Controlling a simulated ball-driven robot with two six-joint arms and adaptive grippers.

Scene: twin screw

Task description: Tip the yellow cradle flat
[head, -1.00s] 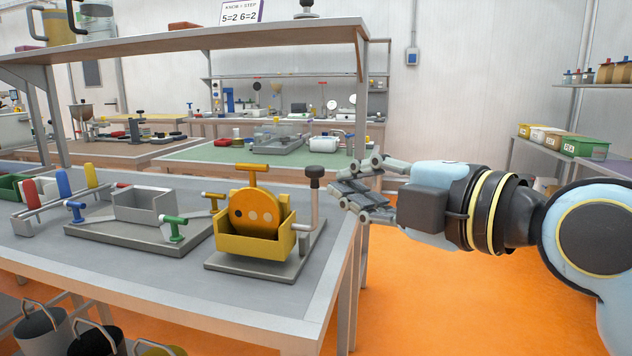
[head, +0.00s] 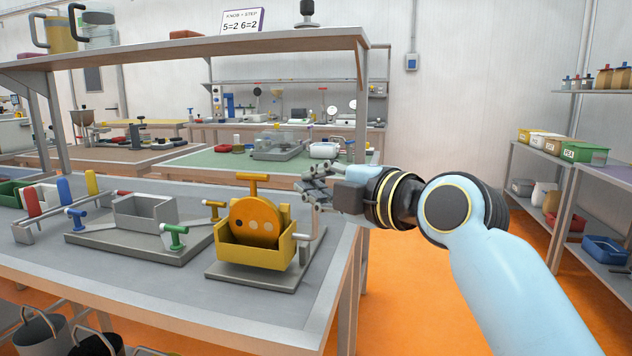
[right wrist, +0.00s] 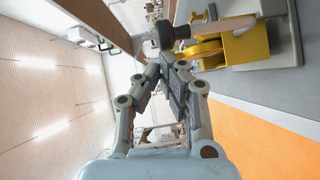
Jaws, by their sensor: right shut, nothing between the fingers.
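The yellow cradle (head: 250,255) sits on a grey base plate (head: 222,275) near the front right of the bench. An orange disc (head: 262,228) with several holes stands upright in it, below an orange T-handle (head: 252,179). My right gripper (head: 313,187) is shut and empty, just right of the cradle, in front of the lever's upper end, which it hides in the head view. In the right wrist view the cradle (right wrist: 246,46) lies beyond the fingertips, with a pale lever (right wrist: 226,26) and its dark knob (right wrist: 165,35) near them. My left gripper is out of view.
Left of the cradle, a grey tray (head: 146,213) stands on another plate with blue, green and yellow T-handles around it. A red, blue and yellow handle rack (head: 62,190) is farther left. A shelf (head: 200,46) overhangs the bench. Orange floor (head: 400,290) lies open to the right.

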